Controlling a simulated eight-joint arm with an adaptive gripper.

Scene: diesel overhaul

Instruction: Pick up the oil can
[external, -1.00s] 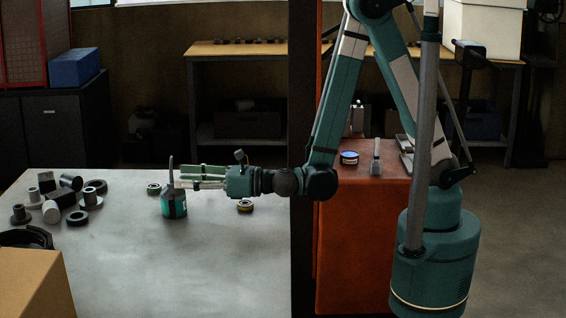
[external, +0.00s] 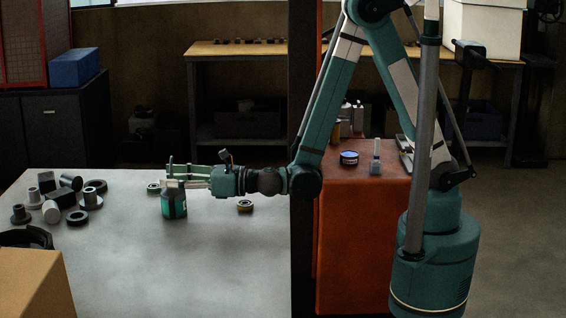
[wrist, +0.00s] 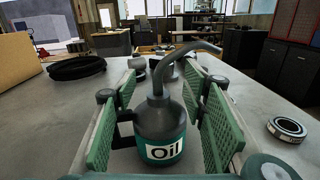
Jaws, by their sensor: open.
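The oil can (external: 174,204) stands upright on the grey table in the external view. It is dark grey with a teal band, and in the wrist view the oil can (wrist: 160,131) shows an "Oil" label, a side handle and a curved spout pointing right. My gripper (external: 176,176) is level, reaching left at the can's upper part. A gap shows between the can and the right pad; the handle is close to the left pad.
A bearing ring (wrist: 287,129) lies right of the gripper in the wrist view. Several grey metal parts (external: 62,195) lie on the table's left, near a cardboard box (external: 35,282). The table's front middle is clear.

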